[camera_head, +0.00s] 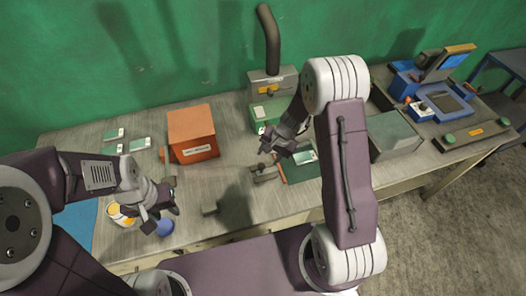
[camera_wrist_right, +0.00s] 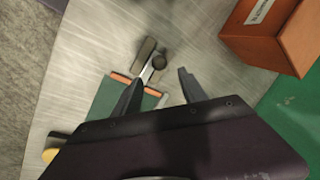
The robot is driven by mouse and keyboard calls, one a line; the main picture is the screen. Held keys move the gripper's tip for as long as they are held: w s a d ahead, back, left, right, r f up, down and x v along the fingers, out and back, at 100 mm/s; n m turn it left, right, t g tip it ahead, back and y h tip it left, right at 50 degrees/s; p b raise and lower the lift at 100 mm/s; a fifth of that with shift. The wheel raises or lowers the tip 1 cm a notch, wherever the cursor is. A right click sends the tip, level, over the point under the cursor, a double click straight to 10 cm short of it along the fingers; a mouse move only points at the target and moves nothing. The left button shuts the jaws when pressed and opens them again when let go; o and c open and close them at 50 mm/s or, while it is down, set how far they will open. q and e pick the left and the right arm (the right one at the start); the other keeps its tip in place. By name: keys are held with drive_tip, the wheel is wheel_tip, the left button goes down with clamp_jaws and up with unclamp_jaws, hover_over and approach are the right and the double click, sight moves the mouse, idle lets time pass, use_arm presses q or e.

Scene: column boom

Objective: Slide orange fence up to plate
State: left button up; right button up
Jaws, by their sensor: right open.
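The orange fence (camera_head: 282,173) shows as a thin strip along the left edge of a green bed on the bench. In the right wrist view the orange strip (camera_wrist_right: 121,78) is partly covered by one of my fingers. A small pale-and-green plate (camera_head: 304,157) lies on the bed in the head view; I cannot make it out in the wrist view. My right gripper (camera_head: 274,146) is open above the fence end of the bed. In the wrist view its fingers (camera_wrist_right: 160,82) are apart with nothing held. My left gripper (camera_head: 161,213) is at the bench's front left, its jaws unclear.
A grey lever with a dark knob (camera_wrist_right: 158,62) stands beside the fence. An orange box (camera_head: 192,134) is to the left, with several small plates (camera_head: 140,144) beyond it. A green-and-grey machine (camera_head: 270,108) stands behind; a grey-green box (camera_head: 394,137) is right. A blue round thing (camera_head: 165,228) is near my left gripper.

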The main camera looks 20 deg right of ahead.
sight(263, 165)
drive_tip(key=b+x, duration=0.1)
drive_tip(key=x, duration=0.7)
drive_tip(key=shift+a+f+b, duration=0.1)
drive_tip(key=shift+f+b, duration=0.3)
use_arm(q)
drive_tip(key=shift+f, duration=0.55)
use_arm(e)
clamp_jaws()
idle(0.5)
